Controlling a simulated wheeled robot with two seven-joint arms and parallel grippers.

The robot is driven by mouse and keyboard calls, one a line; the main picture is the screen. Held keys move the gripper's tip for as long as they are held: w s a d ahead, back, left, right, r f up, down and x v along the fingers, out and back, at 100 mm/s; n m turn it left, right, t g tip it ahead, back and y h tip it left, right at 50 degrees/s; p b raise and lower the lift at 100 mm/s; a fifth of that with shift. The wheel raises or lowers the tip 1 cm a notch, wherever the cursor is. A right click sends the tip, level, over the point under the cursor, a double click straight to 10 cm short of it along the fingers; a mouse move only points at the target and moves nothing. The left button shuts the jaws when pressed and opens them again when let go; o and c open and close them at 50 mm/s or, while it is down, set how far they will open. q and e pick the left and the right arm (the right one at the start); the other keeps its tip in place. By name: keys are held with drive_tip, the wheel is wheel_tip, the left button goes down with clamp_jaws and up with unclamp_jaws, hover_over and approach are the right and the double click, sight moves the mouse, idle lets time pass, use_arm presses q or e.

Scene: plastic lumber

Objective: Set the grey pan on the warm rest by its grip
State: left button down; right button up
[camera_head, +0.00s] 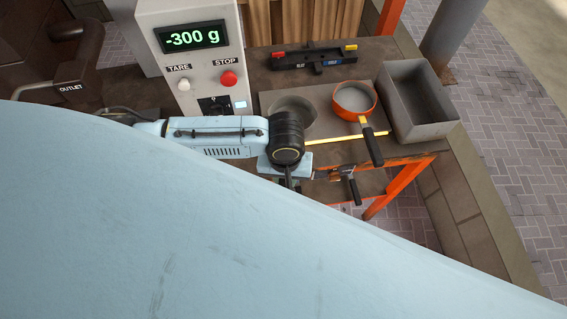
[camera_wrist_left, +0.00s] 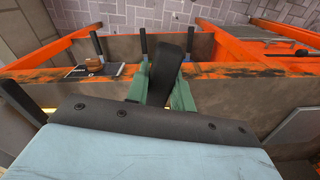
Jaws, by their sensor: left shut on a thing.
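A round grey shape (camera_head: 293,113), which looks like the grey pan, is on the grey plate (camera_head: 325,132) on the bench in the head view. My left arm hides its near side and where a grip would join it. My left gripper (camera_head: 289,181) is at the bench's front edge, mostly covered by my wrist. In the left wrist view its green fingers (camera_wrist_left: 163,88) are shut on a dark grip (camera_wrist_left: 170,65), which rises between them. The pan's bowl cannot be made out there. I cannot tell which part of the plate is the warm rest. My right gripper is not in view.
An orange pan (camera_head: 354,98) sits right of the grey shape, its black handle pointing toward the front. A grey open bin (camera_head: 418,103) stands further right. A scale box (camera_head: 197,62) reading -300 g stands left. A black-handled item (camera_head: 347,180) is below the front edge.

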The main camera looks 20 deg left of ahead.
use_arm(q)
drive_tip(key=w+b, duration=0.1)
drive_tip(key=w, duration=0.1)
drive_tip(key=w+a+b, duration=0.1)
drive_tip(key=w+b, duration=0.1)
drive_tip(key=w+a+b, duration=0.1)
drive_tip(key=w+b, duration=0.1)
drive_tip(key=shift+f, duration=0.5)
drive_tip(key=shift+f+b, duration=0.35)
drive_tip(key=shift+f, duration=0.55)
drive_tip(key=c, duration=1.1)
unclamp_jaws()
wheel_tip(320, 180, up, 13)
drive_tip(key=shift+s+r+p, duration=0.15)
drive_tip(key=shift+r+p, duration=0.05)
drive_tip(key=shift+p, duration=0.7)
